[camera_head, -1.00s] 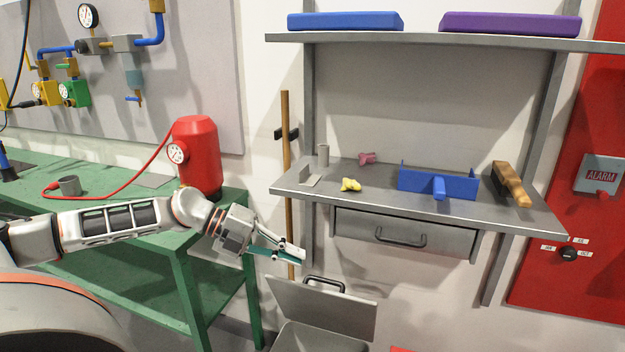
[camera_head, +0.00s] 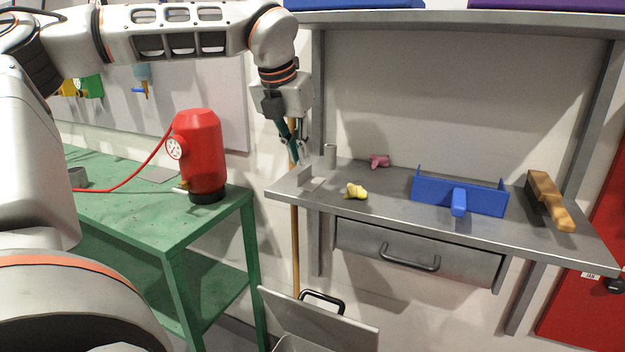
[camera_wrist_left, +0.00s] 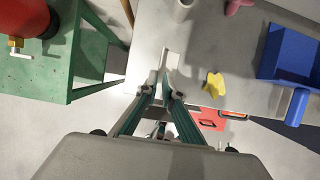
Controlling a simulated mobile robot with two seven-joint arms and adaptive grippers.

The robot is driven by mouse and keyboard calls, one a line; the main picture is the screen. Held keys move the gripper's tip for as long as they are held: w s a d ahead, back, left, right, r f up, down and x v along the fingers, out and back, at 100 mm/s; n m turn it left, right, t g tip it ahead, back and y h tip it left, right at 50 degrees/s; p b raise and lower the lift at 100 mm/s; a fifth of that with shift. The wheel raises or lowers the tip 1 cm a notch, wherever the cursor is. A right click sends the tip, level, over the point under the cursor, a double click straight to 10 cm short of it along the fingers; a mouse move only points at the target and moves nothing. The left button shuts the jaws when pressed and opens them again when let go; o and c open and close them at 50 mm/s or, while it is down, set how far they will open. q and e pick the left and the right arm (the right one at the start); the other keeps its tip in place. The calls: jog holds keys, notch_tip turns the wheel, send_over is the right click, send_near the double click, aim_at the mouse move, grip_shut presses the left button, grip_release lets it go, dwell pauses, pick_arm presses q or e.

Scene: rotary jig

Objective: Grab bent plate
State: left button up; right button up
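The bent plate (camera_head: 312,182) is a small grey L-shaped piece at the left end of the grey shelf, with one flange upright and one lying flat. It also shows in the left wrist view (camera_wrist_left: 172,62), just beyond the fingertips. My left gripper (camera_head: 298,158) points down, above and slightly behind the plate's left side in the head view. Its fingers (camera_wrist_left: 160,90) show a narrow gap with nothing held between them. The fingertips seem close to the plate; I cannot tell whether they touch it. My right gripper is not in view.
On the shelf (camera_head: 390,215) are a grey cylinder (camera_head: 330,156), a yellow piece (camera_head: 356,191), a pink piece (camera_head: 380,161), a blue holder (camera_head: 430,192) and a wooden-handled brush (camera_head: 548,200). A red tank (camera_head: 203,155) stands on the green table left. An open box (camera_head: 320,318) is below.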

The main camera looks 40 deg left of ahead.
aim_at(312, 177)
pick_arm(q)
jog(key=x, duration=0.5)
jog(key=shift+w+a+f, duration=0.2)
jog(key=shift+w+f, duration=0.1)
grip_shut()
jog(key=shift+r, duration=0.1)
